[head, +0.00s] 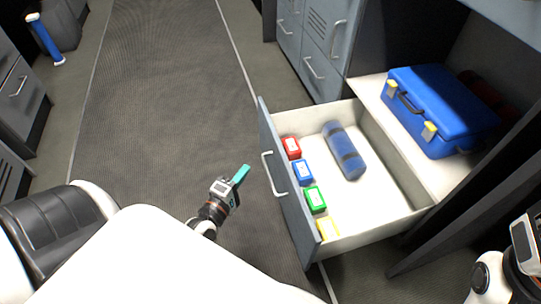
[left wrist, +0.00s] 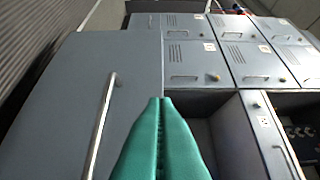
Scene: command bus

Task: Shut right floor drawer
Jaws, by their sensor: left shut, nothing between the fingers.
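The right floor drawer (head: 377,208) is pulled well out in the head view. Its grey front panel (head: 283,185) faces left and carries a vertical bar handle (head: 273,173). My left gripper (head: 241,174), with teal fingers, is shut and empty, just left of the drawer front and apart from the handle. In the left wrist view the shut teal fingers (left wrist: 161,130) point at a grey panel (left wrist: 70,85) with a long handle (left wrist: 103,120) left of the fingers. At the right edge of the head view is part of my right arm; its fingers are out of sight.
The drawer holds a blue roll (head: 344,150) and several small boxes, including a red one (head: 291,148). A blue case (head: 437,108) sits on the white shelf behind. Grey cabinets (head: 314,45) stand beyond. The dark floor (head: 160,110) left of the drawer is clear.

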